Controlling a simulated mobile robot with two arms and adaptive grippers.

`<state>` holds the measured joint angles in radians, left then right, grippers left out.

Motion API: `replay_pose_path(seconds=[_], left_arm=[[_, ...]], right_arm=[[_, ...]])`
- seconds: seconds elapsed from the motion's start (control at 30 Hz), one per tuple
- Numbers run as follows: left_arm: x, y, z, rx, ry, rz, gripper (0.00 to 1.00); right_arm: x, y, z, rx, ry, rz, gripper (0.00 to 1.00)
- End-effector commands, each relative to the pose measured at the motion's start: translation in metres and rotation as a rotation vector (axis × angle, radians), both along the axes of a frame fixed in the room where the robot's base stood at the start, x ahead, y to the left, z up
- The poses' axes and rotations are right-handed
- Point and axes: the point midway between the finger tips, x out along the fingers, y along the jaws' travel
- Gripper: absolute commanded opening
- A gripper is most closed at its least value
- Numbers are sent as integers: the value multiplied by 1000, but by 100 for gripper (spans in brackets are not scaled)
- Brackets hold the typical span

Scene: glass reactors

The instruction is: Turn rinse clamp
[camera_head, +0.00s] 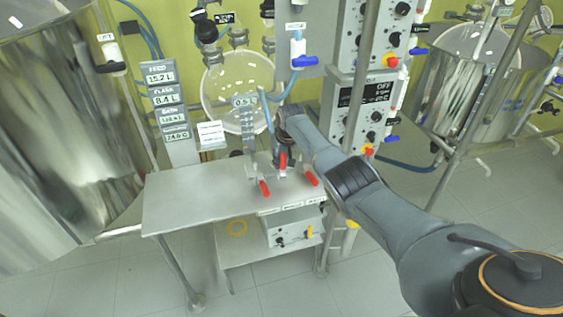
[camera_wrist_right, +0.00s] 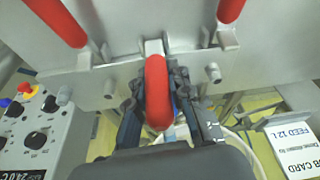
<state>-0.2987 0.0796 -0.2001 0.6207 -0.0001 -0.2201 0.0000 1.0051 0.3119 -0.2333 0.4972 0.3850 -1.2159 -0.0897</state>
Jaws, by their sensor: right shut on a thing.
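Three toggle clamps with red handles sit at the metal table in the head view. The middle red handle (camera_head: 283,161) stands up close to my right gripper (camera_head: 280,150). In the right wrist view this red handle (camera_wrist_right: 157,92) lies between the dark fingers of my right gripper (camera_wrist_right: 158,105), which is shut on it. The other two are the left red handle (camera_head: 264,188) and the right red handle (camera_head: 313,179); both are free. Labels by the clamps are too small to read, so I cannot tell which is named rinse. My left gripper is out of view.
The metal table (camera_head: 190,200) has bare room at its left. A control box (camera_head: 290,230) sits below it. Behind stand a round glass vessel (camera_head: 235,85) and a display column (camera_head: 170,110). A white card (camera_wrist_right: 297,148) is close by in the wrist view.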

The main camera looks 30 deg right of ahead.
Motion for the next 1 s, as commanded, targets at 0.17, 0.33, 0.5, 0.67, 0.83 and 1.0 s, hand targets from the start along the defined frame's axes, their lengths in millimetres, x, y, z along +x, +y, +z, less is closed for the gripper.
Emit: replay_pose_path(seconds=[0.17, 0.33, 0.5, 0.67, 0.83, 1.0], left_arm=[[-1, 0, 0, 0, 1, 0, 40], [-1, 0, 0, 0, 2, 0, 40], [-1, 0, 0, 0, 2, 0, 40], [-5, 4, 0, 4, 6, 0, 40], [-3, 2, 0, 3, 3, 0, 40], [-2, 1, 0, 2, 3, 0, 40]], right_arm=[[0, 0, 0, 0, -2, 1, 0], [0, 0, 0, 0, -2, 1, 44], [0, 0, 0, 0, -1, 1, 44], [0, 0, 1, 0, -1, 1, 44], [-2, 0, 10, 0, -3, 2, 44], [-8, 0, 28, -2, -5, 2, 44]])
